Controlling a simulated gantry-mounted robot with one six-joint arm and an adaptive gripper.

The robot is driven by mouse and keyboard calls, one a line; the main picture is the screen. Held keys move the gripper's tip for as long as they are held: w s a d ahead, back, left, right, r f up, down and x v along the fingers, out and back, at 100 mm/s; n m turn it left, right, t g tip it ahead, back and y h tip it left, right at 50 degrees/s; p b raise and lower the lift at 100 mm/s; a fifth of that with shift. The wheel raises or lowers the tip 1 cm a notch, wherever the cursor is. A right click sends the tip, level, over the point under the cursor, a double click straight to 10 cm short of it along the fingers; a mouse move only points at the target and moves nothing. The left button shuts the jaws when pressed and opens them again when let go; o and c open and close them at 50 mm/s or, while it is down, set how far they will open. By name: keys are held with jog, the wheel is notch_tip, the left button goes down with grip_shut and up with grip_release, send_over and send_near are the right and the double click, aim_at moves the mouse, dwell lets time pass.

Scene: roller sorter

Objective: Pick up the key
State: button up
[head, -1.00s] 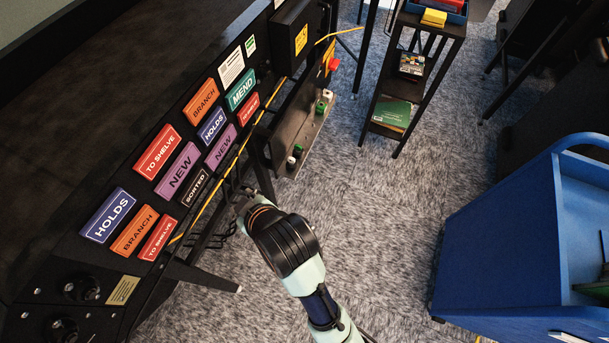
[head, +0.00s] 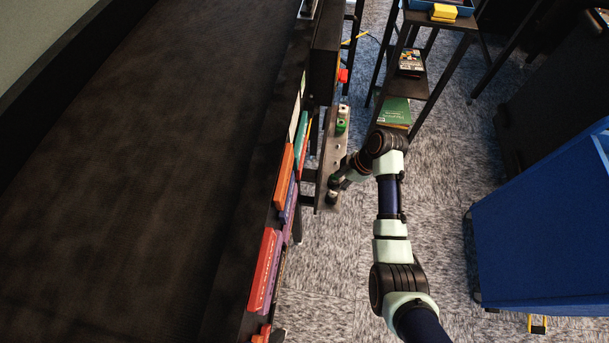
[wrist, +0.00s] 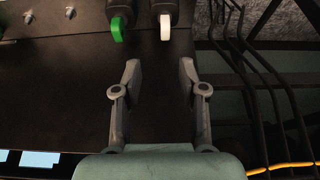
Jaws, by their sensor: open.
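I cannot make out for certain which item is the key. In the wrist view, a green tab (wrist: 117,28) and a white tab (wrist: 165,27) stick out from dark round mounts on a dark panel (wrist: 60,100). My gripper (wrist: 160,70) is open and empty, its two fingers short of the tabs. In the head view, my gripper (head: 335,187) is at the near end of the narrow panel (head: 329,160), partly hidden by the wrist.
A red button (head: 343,76) lies beyond. Black cables (wrist: 255,60) hang right of my gripper. A dark shelf (head: 411,74) and a blue cart (head: 540,235) stand to the right.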

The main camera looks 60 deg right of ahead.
aim_at(333, 192)
jog(key=f, duration=0.1)
jog(key=f+b, duration=0.1)
jog(key=shift+s+a+f, duration=0.25)
jog(key=shift+s+f, duration=0.05)
jog(key=shift+f, duration=0.1)
jog(key=shift+f+b, duration=0.35)
jog(key=shift+b, duration=0.05)
jog(key=b+x, duration=0.2)
jog(key=x, duration=0.2)
jog(key=shift+w+a+f+b, duration=0.1)
jog(key=shift+a+f+b, duration=0.05)
jog(key=shift+f+b, duration=0.2)
jog(key=shift+r, duration=0.15)
jog(key=shift+c, duration=0.2)
grip_shut()
